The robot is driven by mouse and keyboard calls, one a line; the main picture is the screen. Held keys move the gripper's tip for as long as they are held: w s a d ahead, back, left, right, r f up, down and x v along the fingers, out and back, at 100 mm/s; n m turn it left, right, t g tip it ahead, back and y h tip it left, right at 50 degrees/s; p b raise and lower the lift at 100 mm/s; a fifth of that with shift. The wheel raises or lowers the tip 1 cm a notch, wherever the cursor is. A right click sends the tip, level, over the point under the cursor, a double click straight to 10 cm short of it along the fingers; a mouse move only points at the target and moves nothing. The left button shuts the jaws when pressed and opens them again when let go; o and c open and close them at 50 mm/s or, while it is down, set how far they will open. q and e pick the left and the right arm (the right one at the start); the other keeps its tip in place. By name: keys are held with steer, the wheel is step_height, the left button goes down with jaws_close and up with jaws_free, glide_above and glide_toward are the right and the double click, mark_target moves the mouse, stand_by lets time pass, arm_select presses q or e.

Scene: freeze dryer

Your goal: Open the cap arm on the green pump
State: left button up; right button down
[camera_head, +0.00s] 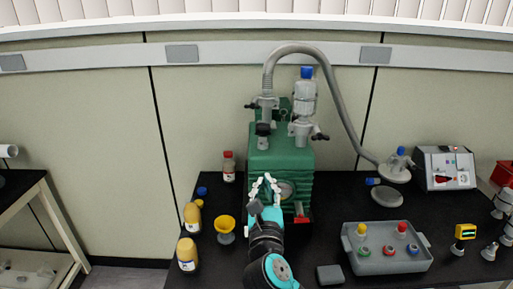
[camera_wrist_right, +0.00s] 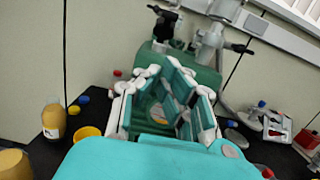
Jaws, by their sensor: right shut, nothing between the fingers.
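The green pump (camera_head: 283,160) stands at the back middle of the black table, with a round disc low on its front. On its top are a grey fitting with a black cap (camera_head: 263,129), a grey elbow with black side handles, and a clear blue-capped vessel (camera_head: 305,97). I cannot tell which part is the cap arm. A black-handled fitting on the pump's top also shows in the wrist view (camera_wrist_right: 164,24). My right gripper (camera_head: 265,180) is shut and empty in front of the pump's front face, below its top. Its fingers partly cover the pump. My left gripper is not in view.
A grey hose (camera_head: 330,75) arches from the pump to a flange (camera_head: 394,170) at right. Yellow bottles (camera_head: 187,253) and a yellow funnel (camera_head: 225,224) stand left of my right arm. A grey tray (camera_head: 350,268) and a control box (camera_head: 447,168) are at right.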

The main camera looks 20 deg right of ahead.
mark_target(263, 158)
steer(key=p+x, duration=0.1)
steer(key=x, duration=0.9)
steer(key=shift+p, duration=0.35)
steer(key=r, duration=0.1)
steer(key=w+r+p, duration=0.1)
steer(key=r, duration=0.1)
steer(key=shift+w+d, duration=0.2)
steer(key=shift+d, duration=0.1)
steer(key=shift+w, duration=0.4)
steer(key=shift+s, duration=0.1)
steer(key=shift+r+p, duration=0.1)
steer(key=shift+p, duration=0.2)
